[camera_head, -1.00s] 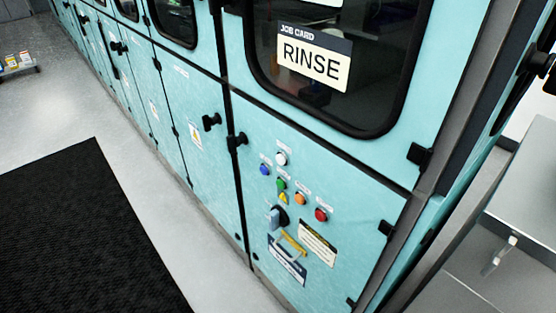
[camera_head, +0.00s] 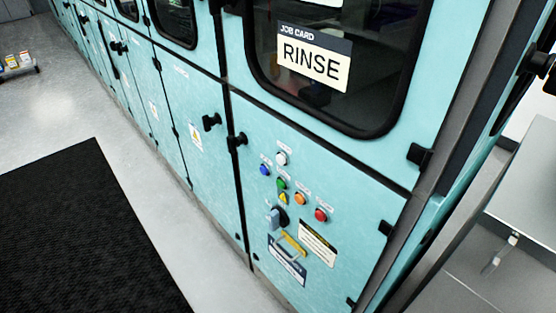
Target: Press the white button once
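The white button (camera_head: 281,158) is on the lower teal panel of the cabinet, at the top of a small group of buttons. A blue button (camera_head: 264,170) is to its lower left, a green button (camera_head: 281,183) just below it. An orange button (camera_head: 300,198) and a red button (camera_head: 321,214) are to its lower right. Nothing covers the white button. Neither of my grippers shows in the head view.
Below the buttons are a dark rotary switch (camera_head: 278,216) and a yellow handle (camera_head: 292,244). A "RINSE" job card (camera_head: 313,63) is on the window above. A black mat (camera_head: 85,235) lies on the grey floor. A grey metal unit (camera_head: 520,190) stands at right.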

